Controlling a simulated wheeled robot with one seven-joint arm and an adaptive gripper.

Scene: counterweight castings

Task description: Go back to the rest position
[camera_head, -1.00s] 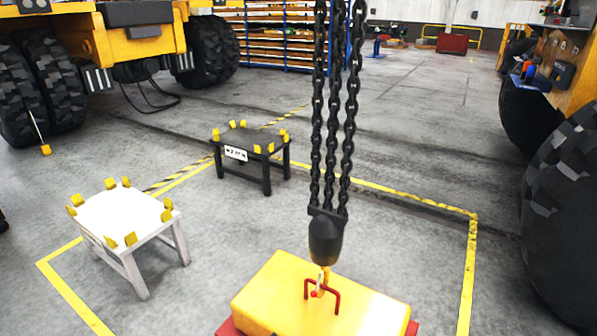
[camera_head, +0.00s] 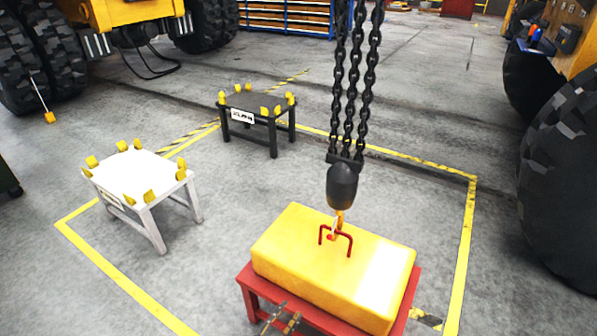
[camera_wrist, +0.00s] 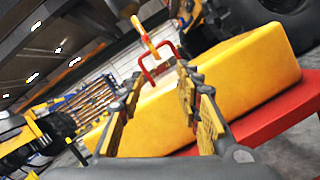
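My gripper (camera_head: 284,316) shows at the bottom of the head view, in front of the red stand (camera_head: 256,291). In the wrist view my gripper (camera_wrist: 160,76) has its two fingers apart with nothing between them. A yellow casting (camera_head: 335,262) lies on the red stand; beyond my fingers it fills much of the wrist view (camera_wrist: 240,72). A red handle (camera_head: 325,233) stands up from its top. A crane hook (camera_head: 339,218) hangs at this handle below a dark block (camera_head: 342,186) on black chains (camera_head: 350,90); whether it bears load I cannot tell.
A white stand (camera_head: 140,172) with yellow corner pieces is on the left, and a black stand (camera_head: 258,105) is behind it. Both are empty. Yellow floor lines (camera_head: 467,235) surround the area. Large vehicle tyres (camera_head: 565,190) stand at the right and back left.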

